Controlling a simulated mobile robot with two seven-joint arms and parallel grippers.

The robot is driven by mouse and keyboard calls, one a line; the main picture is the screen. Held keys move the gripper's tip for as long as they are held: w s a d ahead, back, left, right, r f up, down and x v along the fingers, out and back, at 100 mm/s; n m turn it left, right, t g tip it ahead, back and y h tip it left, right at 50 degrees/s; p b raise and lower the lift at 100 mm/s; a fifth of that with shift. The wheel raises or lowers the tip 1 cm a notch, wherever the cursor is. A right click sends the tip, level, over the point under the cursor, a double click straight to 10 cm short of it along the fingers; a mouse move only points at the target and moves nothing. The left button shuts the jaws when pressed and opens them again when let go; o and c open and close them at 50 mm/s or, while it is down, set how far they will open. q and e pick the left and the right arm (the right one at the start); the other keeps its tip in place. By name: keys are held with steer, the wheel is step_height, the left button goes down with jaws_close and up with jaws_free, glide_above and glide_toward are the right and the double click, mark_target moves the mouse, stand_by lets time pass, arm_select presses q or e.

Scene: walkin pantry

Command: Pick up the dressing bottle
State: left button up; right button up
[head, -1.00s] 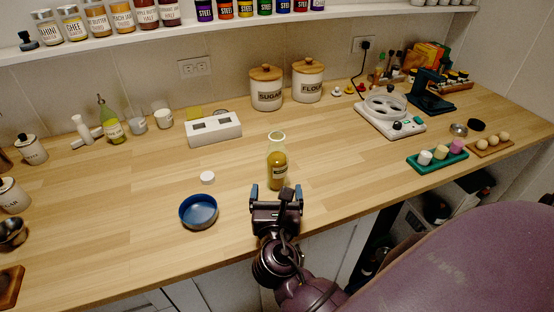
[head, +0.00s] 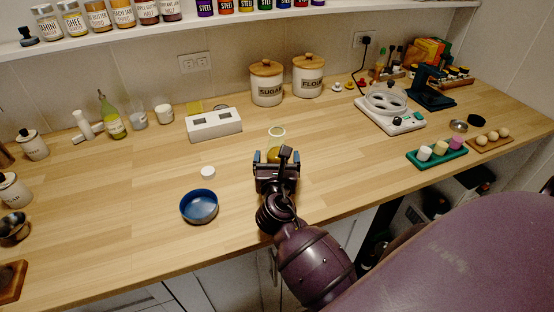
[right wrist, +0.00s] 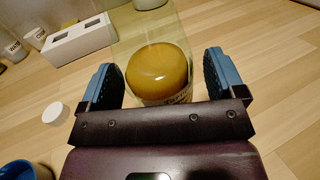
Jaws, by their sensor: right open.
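The dressing bottle (head: 277,134) is a clear glass bottle with yellow-brown dressing, on the wooden counter. In the head view its upper part and rim show beyond my right gripper (head: 276,158), which hides the rest. In the right wrist view the bottle (right wrist: 158,75) lies between the two blue-padded fingers of my right gripper (right wrist: 165,82). The fingers are open, with a gap visible on each side of the bottle. A small white cap (head: 208,172) lies on the counter to the left, and also shows in the right wrist view (right wrist: 55,113). My left gripper is not in view.
A blue bowl (head: 199,220) stands left of my right arm. A white two-slot box (head: 214,125) is behind to the left. Sugar (head: 267,101) and flour (head: 307,91) canisters stand at the back. The counter right of the bottle is clear up to the white appliance (head: 390,124).

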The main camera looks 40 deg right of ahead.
steer(key=shift+c, duration=0.2)
steer(key=c, duration=1.2)
steer(key=shift+r, duration=0.1)
steer(key=shift+c, duration=0.2)
